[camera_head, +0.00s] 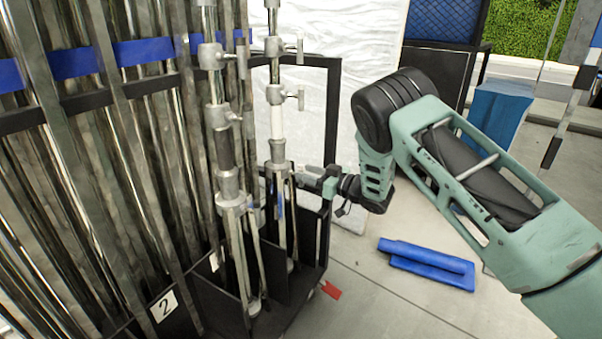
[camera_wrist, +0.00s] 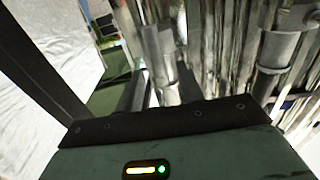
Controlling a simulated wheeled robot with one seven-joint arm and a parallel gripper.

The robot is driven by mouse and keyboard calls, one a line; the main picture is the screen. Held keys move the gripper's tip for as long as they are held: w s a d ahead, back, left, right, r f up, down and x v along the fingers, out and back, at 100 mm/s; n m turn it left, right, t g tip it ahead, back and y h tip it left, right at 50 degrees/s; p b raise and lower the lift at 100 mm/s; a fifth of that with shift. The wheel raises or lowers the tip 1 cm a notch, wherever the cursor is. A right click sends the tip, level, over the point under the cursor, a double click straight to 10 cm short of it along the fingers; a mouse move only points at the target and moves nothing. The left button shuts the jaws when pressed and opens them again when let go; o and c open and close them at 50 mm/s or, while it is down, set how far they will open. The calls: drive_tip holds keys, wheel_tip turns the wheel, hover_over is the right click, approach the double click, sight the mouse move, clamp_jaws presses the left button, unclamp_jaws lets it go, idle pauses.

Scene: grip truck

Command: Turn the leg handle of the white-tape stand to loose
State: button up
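Two chrome stands rise from a black rack in the head view. The white-tape stand (camera_head: 277,122) is the right one, with a white band on its column above a metal leg collar (camera_head: 278,168). The other stand (camera_head: 225,150) has a dark band and is to its left. My gripper (camera_head: 302,174) reaches in from the right, at collar height, its tip close beside the white-tape stand's collar. The leg handle is not clearly distinguishable there, and contact cannot be told. Metal columns (camera_wrist: 163,60) stand ahead in the wrist view; the finger opening is not clear.
The black rack (camera_head: 325,235) has dividers around the stand legs. Many metal poles (camera_head: 120,150) with blue straps fill the left. A white wrapped panel (camera_head: 330,40) stands behind. Blue pads (camera_head: 425,262) lie on open floor at right; a red tag (camera_head: 331,290) is near the rack.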

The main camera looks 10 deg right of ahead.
drive_tip(key=shift+x, duration=1.5)
clamp_jaws()
